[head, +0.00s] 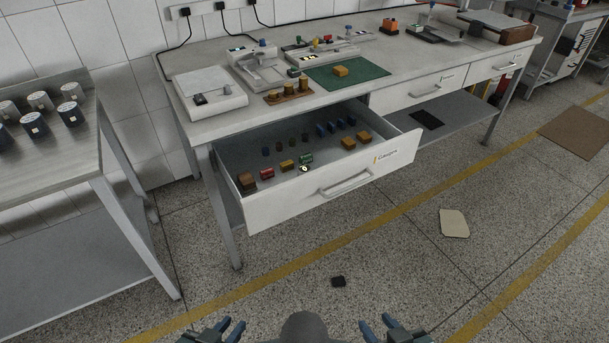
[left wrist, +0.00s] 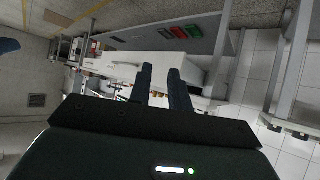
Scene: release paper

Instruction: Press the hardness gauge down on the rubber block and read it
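A small round dial with a pale face (head: 304,169), perhaps the hardness gauge, lies in the open drawer near its front wall. I cannot tell for sure which thing is the rubber block; a yellow-orange block (head: 340,71) sits on the green mat (head: 366,77) on the bench. My left gripper (head: 229,327) is at the bottom edge of the head view, its blue fingers apart and empty. The left wrist view also shows its two dark fingers (left wrist: 161,88) with a gap between. My right gripper (head: 379,326) is at the bottom edge too, open and empty. Both are far from the bench.
The drawer (head: 280,212) sticks out from the bench (head: 222,120) and holds several small coloured blocks and cylinders. A side table (head: 60,160) with several metal cylinders stands at left.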

